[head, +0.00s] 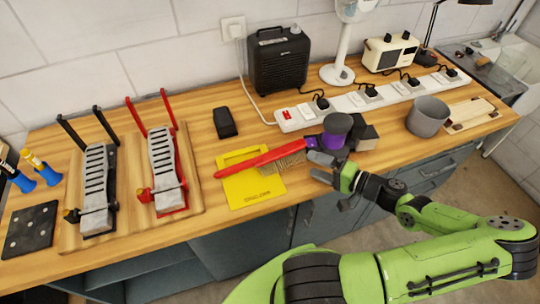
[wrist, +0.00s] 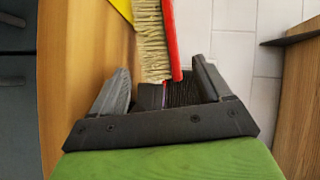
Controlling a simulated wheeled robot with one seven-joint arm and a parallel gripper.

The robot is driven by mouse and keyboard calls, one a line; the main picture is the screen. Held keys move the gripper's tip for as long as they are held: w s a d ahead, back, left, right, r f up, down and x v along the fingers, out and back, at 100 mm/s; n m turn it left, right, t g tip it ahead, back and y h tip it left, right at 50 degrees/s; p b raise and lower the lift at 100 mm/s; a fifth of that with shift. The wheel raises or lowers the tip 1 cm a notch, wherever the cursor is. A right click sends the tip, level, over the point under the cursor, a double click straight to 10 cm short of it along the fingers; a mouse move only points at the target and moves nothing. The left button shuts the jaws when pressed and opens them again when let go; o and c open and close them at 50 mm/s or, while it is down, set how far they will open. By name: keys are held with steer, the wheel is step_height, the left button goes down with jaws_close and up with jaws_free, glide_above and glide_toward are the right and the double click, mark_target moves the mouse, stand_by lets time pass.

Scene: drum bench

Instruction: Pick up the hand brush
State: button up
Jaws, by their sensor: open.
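The hand brush (head: 262,160) has a long red body and pale bristles. It lies across a yellow dustpan (head: 255,190) on the wooden bench, its red end pointing left. In the wrist view the brush (wrist: 172,40) runs down from the top, bristles on its left side, and its near end shows between the fingers. In the wrist view my gripper (wrist: 161,78) is open, with a gap visible beside the brush. Whether the fingers touch it is unclear.
A purple and dark round object (head: 334,136) stands just behind my gripper, beside a dark block (head: 364,136). A grey cup (head: 428,116) stands to the right. A power strip (head: 370,100) runs behind. Pedals on a board (head: 130,215) stand left. A small black box (head: 224,122) lies behind the dustpan.

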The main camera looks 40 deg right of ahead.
steer(key=x, duration=0.9)
steer(key=shift+a+f, duration=0.1)
steer(key=shift+s, duration=0.1)
steer(key=c, duration=1)
step_height(320, 180, up, 10)
steer(key=shift+f+p, duration=0.25)
steer(key=shift+p, duration=0.65)
steer(key=shift+c, duration=0.2)
steer(key=d+b, duration=0.1)
steer(key=b, duration=0.1)
steer(key=d+r+m+b, duration=0.1)
steer(key=b, duration=0.1)
steer(key=d+b, duration=0.1)
steer(key=b, duration=0.1)
steer(key=shift+w+d+r+t, duration=0.1)
steer(key=shift+w+r+t, duration=0.15)
steer(key=shift+t, duration=0.05)
step_height(320, 180, up, 4)
steer(key=b, duration=0.5)
steer(key=y+b, duration=0.1)
steer(key=b, duration=0.3)
glide_above(290, 156)
steer(key=d, duration=0.2)
steer(key=shift+m, duration=0.4)
steer(key=f, duration=0.9)
steer(key=shift+w+d, duration=0.1)
steer(key=shift+d, duration=0.1)
steer(key=shift+r, duration=0.15)
